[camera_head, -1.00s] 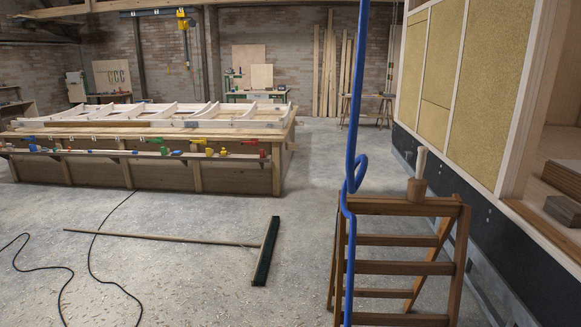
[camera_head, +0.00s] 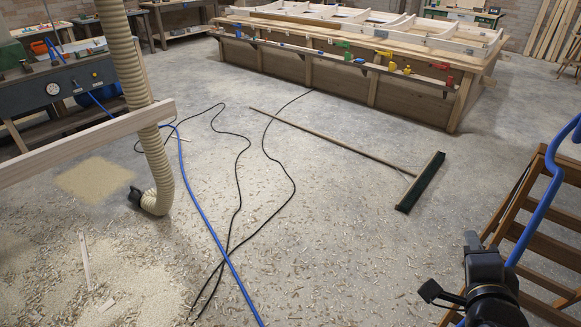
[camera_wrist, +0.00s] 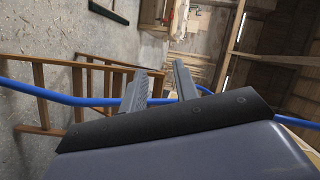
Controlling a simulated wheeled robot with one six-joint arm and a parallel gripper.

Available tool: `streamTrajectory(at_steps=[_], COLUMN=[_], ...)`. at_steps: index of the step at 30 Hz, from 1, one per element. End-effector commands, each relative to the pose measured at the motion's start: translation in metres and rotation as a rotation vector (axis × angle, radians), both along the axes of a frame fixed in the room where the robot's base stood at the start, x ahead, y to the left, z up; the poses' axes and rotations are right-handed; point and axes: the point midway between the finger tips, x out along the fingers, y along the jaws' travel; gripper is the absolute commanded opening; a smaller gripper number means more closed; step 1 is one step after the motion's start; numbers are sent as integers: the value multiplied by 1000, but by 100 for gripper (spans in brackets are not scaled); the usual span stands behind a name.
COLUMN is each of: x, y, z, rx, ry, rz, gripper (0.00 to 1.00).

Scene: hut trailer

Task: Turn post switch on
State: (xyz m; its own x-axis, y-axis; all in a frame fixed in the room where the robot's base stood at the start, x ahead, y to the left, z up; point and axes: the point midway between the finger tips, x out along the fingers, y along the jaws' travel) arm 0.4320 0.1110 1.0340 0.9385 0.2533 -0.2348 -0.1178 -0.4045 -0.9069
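I cannot make out a post switch in either current view. My gripper (camera_head: 451,264) is at the lower right of the head view, in front of the wooden stepladder. In the wrist view my gripper (camera_wrist: 161,80) has its two grey fingers apart, with nothing seen held between them. A blue hose (camera_wrist: 55,94) crosses the wrist view behind the fingers. I cannot tell how close it is to them.
The wooden stepladder (camera_head: 530,240) and blue hose (camera_head: 548,195) stand at the right. A broom (camera_head: 420,182), black cable (camera_head: 238,185) and another blue hose (camera_head: 205,220) lie on the shavings-strewn floor. A ribbed duct (camera_head: 145,95) and timber beam (camera_head: 75,145) stand left. A long workbench (camera_head: 385,90) is behind.

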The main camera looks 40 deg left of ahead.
Motion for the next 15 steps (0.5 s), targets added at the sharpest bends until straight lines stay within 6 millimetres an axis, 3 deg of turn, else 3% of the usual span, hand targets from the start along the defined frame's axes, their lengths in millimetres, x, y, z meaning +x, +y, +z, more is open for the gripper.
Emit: streamTrajectory(at_steps=[1, 6, 10, 15], x=[4, 5, 0, -5], y=[15, 49, 64, 71], z=[9, 47, 67, 79], rx=[114, 491, 689, 804], ry=[-49, -180, -230, -255], rz=[9, 61, 114, 151], gripper=[25, 11, 0, 0])
